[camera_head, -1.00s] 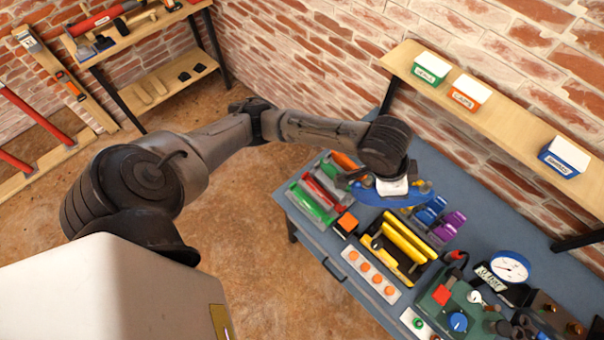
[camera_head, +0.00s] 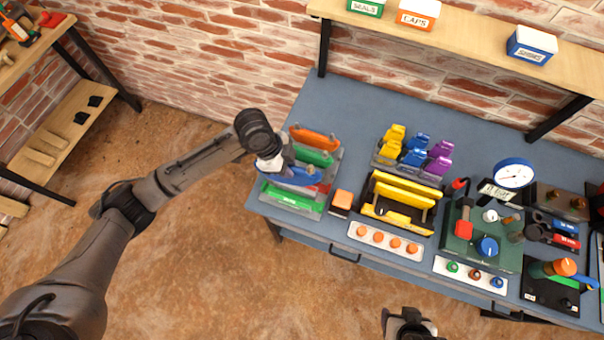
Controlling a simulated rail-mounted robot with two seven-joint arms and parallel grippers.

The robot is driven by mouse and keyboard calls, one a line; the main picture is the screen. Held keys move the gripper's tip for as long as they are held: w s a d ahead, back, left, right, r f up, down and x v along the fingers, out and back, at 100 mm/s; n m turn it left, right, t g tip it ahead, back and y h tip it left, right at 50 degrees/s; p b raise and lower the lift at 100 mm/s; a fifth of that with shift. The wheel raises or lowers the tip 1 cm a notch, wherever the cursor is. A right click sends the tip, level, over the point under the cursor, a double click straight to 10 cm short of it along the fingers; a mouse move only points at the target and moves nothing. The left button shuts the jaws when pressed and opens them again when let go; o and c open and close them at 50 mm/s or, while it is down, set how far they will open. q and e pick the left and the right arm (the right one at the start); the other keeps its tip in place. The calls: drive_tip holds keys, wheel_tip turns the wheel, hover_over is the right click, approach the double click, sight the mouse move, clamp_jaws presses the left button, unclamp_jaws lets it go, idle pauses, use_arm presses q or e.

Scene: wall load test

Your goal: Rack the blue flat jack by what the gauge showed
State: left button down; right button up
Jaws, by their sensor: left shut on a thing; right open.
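My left gripper (camera_head: 270,166) is shut on the blue flat jack (camera_head: 297,179). It holds the jack over the grey rack (camera_head: 333,176) at the bench's left end; whether the jack touches the rack I cannot tell. The rack holds an orange jack (camera_head: 318,139) at the back, a green one (camera_head: 313,156), a red one (camera_head: 322,188) partly hidden, and a green one (camera_head: 292,198) at the front. The round white gauge (camera_head: 513,174) with a blue rim stands to the right; its reading is too small to tell. My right gripper (camera_head: 408,318) is open at the bottom edge, in front of the bench.
Right of the rack are an orange-topped block (camera_head: 342,199), a yellow-and-black holder (camera_head: 398,200) and a stand of yellow, blue and purple pieces (camera_head: 414,152). A green pump unit (camera_head: 482,235) stands further right. A wall shelf (camera_head: 450,38) carries labelled boxes. The bench's back left is clear.

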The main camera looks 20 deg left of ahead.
use_arm(q)
drive_tip(key=shift+m+g, duration=0.3)
drive_tip(key=shift+m, duration=0.6)
drive_tip(key=x, duration=0.2)
drive_tip(key=b+x, duration=0.1)
drive_tip(key=x, duration=0.1)
drive_tip(key=shift+w+a+f+b, duration=0.2)
drive_tip(key=shift+a+b, duration=0.1)
drive_tip(key=shift+a, duration=0.1)
wheel_tip(320, 180, down, 4)
drive_tip(key=b, duration=0.4)
drive_tip(key=shift+r, duration=0.25)
drive_tip(key=shift+f, duration=0.55)
drive_tip(key=shift+f, duration=0.85)
drive_tip(key=shift+f+b, duration=0.3)
drive_tip(key=shift+f, duration=0.25)
drive_tip(key=shift+f, duration=0.1)
drive_tip(key=shift+f, duration=0.35)
